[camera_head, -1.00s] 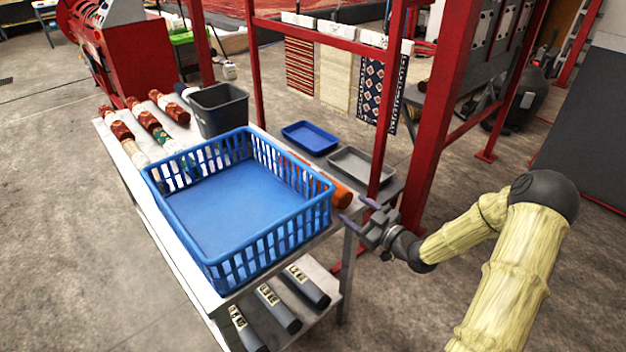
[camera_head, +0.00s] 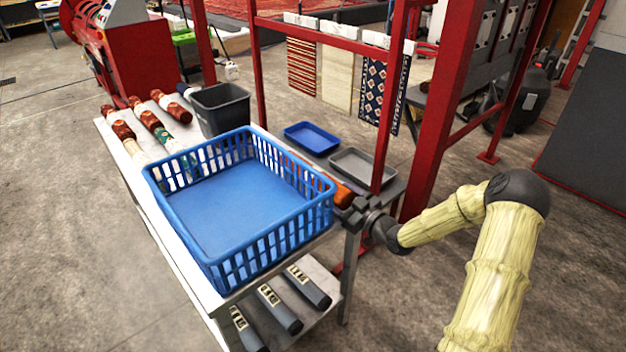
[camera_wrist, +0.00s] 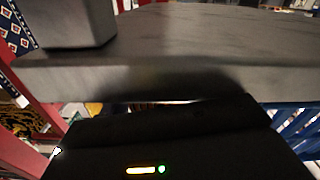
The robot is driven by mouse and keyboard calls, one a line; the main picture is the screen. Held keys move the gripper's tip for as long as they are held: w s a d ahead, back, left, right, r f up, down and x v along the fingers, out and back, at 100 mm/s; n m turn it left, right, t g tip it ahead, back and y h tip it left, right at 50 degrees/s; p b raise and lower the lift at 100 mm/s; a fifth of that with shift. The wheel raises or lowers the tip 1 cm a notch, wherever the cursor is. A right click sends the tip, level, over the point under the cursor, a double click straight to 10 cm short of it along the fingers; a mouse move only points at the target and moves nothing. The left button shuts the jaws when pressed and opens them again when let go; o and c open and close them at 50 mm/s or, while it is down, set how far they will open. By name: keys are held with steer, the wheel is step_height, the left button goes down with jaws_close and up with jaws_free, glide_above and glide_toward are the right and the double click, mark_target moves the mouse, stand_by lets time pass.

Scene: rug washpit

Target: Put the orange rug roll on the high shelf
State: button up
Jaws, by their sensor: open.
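The orange rug roll (camera_head: 343,195) lies along the far right side of the blue basket. Its near end shows past the basket's corner, and the basket's slatted wall hides much of the rest. My gripper (camera_head: 350,209) is at that near end, at the table's right corner. Its fingers overlap the roll's end in the head view, and I cannot tell whether they touch it. The gripper is open. The roll is not clear in the wrist view, where a grey slab edge (camera_wrist: 150,78) fills the middle. I cannot tell which surface is the high shelf.
The blue basket (camera_head: 222,278) stands on the white table (camera_head: 118,160), empty. Patterned rolls (camera_head: 150,122) and a dark bin (camera_head: 221,110) are behind it. Blue (camera_head: 311,138) and grey trays (camera_head: 362,168) lie beyond. A red post (camera_head: 440,115) stands close to my arm. Grey rolls (camera_head: 279,309) lie below.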

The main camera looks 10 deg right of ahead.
steer(key=shift+s+d, duration=0.1)
steer(key=shift+d, duration=0.05)
steer(key=c, duration=1)
step_height(320, 180, up, 28)
steer(key=p, duration=0.5)
steer(key=shift+r, duration=0.1)
